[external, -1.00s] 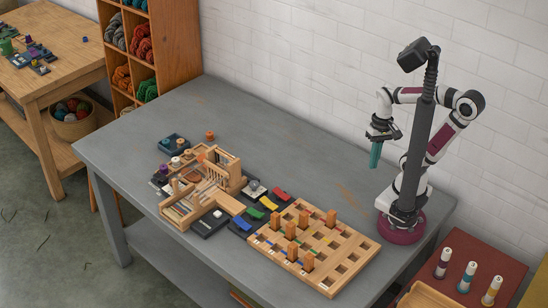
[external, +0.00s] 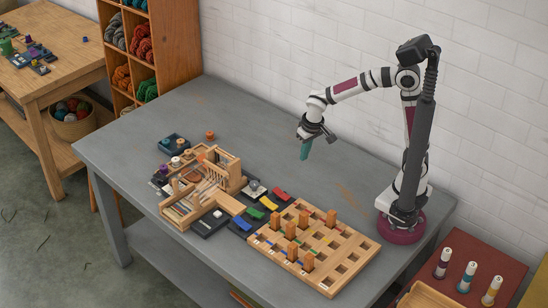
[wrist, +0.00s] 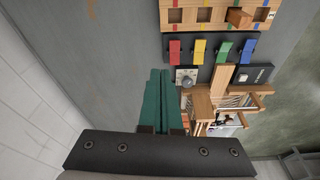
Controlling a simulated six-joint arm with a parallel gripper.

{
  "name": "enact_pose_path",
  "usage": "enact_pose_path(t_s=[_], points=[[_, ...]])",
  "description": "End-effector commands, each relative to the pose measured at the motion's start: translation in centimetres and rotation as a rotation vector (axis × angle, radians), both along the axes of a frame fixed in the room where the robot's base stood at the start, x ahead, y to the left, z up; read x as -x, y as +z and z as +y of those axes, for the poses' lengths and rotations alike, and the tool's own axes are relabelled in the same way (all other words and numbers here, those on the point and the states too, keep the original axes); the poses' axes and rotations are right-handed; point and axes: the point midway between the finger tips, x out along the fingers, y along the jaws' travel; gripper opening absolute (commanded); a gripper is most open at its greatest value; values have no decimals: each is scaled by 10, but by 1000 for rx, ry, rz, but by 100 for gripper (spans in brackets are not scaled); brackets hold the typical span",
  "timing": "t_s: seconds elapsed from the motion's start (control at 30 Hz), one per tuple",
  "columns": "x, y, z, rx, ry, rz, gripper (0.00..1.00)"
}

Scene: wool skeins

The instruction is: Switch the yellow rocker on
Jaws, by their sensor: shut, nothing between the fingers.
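The yellow rocker (external: 269,204) sits in a dark panel between the red rocker (external: 281,196) and the green rocker (external: 255,213); the blue rocker (external: 242,224) is at the end. In the wrist view the yellow rocker (wrist: 198,50) lies ahead and to the right of my fingertips. Its tilt is too small to tell. My gripper (external: 304,155) has teal fingers, shut and empty, high above the table behind the rocker row. It also shows in the wrist view (wrist: 162,75), touching nothing.
A round grey knob (external: 254,187) is beside the rocker row. A wooden peg board (external: 344,275) with several upright blocks is on the other side. A wooden loom-like frame (external: 228,176) stands to the left. The table's back right is bare.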

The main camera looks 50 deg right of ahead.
Motion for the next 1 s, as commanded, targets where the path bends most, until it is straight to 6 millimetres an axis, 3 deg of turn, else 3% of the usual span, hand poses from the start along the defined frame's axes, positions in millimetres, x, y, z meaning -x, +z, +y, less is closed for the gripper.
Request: enact_pose_path(t_s=[0.03,0.1,0.2,0.27,0.67,1.0], points=[[-14,-10,27,7,49,-25,0],[-28,-20,57,8,94,-61,0],[-38,-30,85,3,135,-93,0],[-40,-32,93,1,146,-101,0],[-43,-39,95,1,148,-103,0],[-64,-104,95,2,148,-101,0]])
